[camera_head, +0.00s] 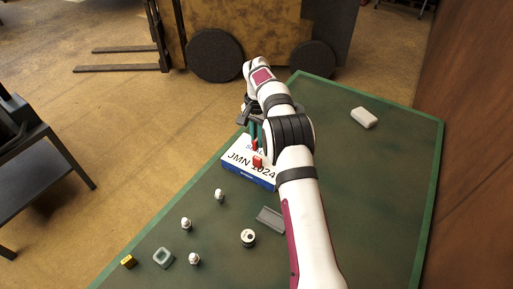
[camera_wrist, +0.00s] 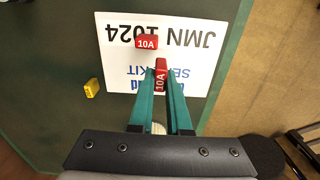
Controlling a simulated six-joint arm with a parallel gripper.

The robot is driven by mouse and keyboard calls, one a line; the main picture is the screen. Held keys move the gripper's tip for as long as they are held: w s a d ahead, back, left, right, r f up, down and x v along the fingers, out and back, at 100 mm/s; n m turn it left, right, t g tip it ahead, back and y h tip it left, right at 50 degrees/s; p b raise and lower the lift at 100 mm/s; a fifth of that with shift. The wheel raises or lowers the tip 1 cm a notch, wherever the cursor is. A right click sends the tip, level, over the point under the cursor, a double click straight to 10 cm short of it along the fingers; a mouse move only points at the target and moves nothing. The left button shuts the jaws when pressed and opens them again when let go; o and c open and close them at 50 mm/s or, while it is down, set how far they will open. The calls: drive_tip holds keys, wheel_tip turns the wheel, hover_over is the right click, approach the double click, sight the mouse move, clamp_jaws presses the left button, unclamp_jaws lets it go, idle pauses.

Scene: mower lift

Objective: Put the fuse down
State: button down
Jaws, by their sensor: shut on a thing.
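My gripper (camera_wrist: 161,84) has teal fingers and is shut on a red fuse (camera_wrist: 160,74) marked 10A. It holds the fuse over the white-topped service kit box (camera_wrist: 120,65) printed JMN 1024. A second red 10A fuse (camera_wrist: 147,42) is at the box's printed top, just beyond the held one and apart from it. In the head view, my gripper (camera_head: 254,145) is above the box (camera_head: 232,157), with the second fuse (camera_head: 257,161) in front. The gap under the held fuse cannot be told.
A yellow fuse (camera_wrist: 91,88) lies on the green mat beside the box. Several small white bottles (camera_head: 186,224), a round tin (camera_head: 248,238), a grey tray (camera_head: 270,218), a pale square dish (camera_head: 163,258) and a yellow block (camera_head: 128,262) stand nearer. A white block (camera_head: 364,117) lies at the right.

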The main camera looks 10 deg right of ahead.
sight(256, 148)
wheel_tip(256, 148, down, 4)
drive_tip(key=shift+w+a+f, duration=0.1)
drive_tip(key=shift+a, duration=0.05)
drive_tip(key=shift+f, duration=0.1)
drive_tip(key=c, duration=0.9)
unclamp_jaws()
drive_tip(key=shift+o, duration=0.2)
